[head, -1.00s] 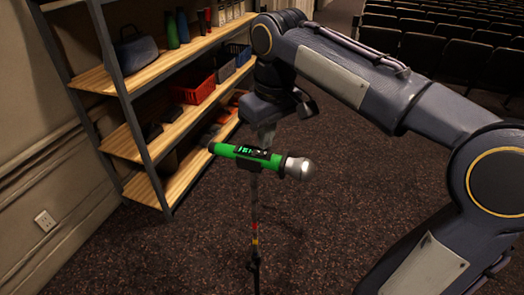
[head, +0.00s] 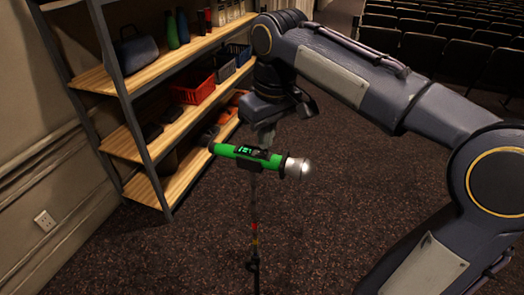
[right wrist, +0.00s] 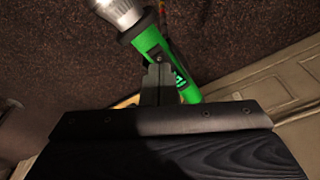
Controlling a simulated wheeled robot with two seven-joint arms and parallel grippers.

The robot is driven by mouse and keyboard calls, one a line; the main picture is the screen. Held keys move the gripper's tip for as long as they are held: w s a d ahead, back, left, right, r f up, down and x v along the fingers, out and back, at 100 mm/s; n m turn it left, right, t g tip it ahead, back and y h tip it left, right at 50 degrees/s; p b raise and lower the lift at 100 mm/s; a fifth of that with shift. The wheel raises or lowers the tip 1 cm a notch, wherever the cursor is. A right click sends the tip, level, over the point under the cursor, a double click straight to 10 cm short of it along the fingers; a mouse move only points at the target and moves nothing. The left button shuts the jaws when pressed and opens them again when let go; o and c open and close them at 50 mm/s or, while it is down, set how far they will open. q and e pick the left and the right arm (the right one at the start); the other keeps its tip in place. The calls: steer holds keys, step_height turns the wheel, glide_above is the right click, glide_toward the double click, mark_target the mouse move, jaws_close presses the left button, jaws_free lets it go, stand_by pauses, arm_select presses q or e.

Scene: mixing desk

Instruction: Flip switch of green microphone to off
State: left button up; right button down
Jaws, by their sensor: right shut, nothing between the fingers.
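The green microphone (head: 230,151) lies roughly level on top of a thin stand (head: 254,215), its silver head (head: 297,168) to the right. A dark panel with a lit green display (head: 247,151) is on its body. My right gripper (head: 265,143) points down, its fingertips at or just above the panel. In the right wrist view the shut fingers (right wrist: 157,85) overlap the microphone's green body (right wrist: 150,40), beside the panel. The fingers hold nothing. The switch itself is hidden or too small to make out. My left gripper is not in view.
A wooden shelf unit (head: 160,135) stands behind to the left, holding a red basket (head: 193,88), bottles and other items. Rows of dark seats (head: 450,45) are at the back right. The carpet around the stand is clear.

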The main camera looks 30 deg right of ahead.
mark_target(266, 153)
steer(key=shift+f+b, duration=0.6)
steer(key=shift+f, duration=0.2)
stand_by(0.5)
steer(key=shift+r, duration=0.1)
step_height(266, 153, up, 5)
steer(key=p, duration=0.4)
steer(key=shift+f+p, duration=0.2)
steer(key=shift+p, duration=0.2)
step_height(266, 153, up, 2)
steer(key=shift+r+p, duration=0.1)
steer(key=shift+p, duration=0.75)
